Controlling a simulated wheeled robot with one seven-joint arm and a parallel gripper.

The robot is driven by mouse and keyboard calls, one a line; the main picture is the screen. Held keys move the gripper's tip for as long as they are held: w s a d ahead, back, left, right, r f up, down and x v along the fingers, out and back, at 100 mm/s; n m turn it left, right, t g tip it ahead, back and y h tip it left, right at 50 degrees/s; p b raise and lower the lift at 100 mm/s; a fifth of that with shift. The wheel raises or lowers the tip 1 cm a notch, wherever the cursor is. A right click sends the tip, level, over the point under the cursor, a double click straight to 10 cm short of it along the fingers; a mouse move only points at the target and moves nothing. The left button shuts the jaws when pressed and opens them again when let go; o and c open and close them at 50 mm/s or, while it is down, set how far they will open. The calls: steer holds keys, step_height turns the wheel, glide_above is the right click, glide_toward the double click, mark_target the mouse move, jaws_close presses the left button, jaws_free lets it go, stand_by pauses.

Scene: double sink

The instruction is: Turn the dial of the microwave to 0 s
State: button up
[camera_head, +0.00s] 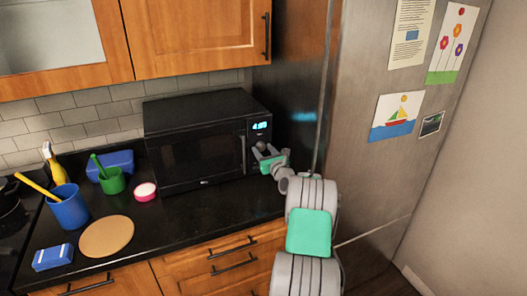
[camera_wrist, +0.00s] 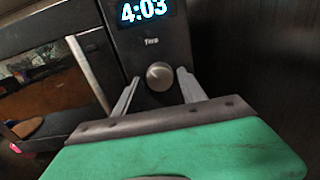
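The black microwave (camera_head: 195,150) stands on the counter against the tiled wall, its door shut. Its lit display (camera_head: 260,126) is small in the head view; in the wrist view the display (camera_wrist: 147,10) reads 4:03. The round grey dial (camera_wrist: 160,76) sits below the display in the wrist view. My gripper (camera_wrist: 156,88) is open, with one finger on each side of the dial; I cannot tell whether either finger touches it. In the head view my gripper (camera_head: 265,151) is at the right side of the microwave front and hides the dial.
The fridge (camera_head: 350,140) stands close on the right of the microwave. The microwave handle (camera_wrist: 90,72) is just left of my gripper. A blue cup (camera_head: 68,208), green cup (camera_head: 113,181), pink-and-white round container (camera_head: 145,191) and round board (camera_head: 107,236) are on the counter to the left.

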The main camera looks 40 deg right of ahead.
jaws_close()
stand_by(0.3)
steer(key=shift+f+b, duration=0.15)
steer(key=shift+b, duration=0.2)
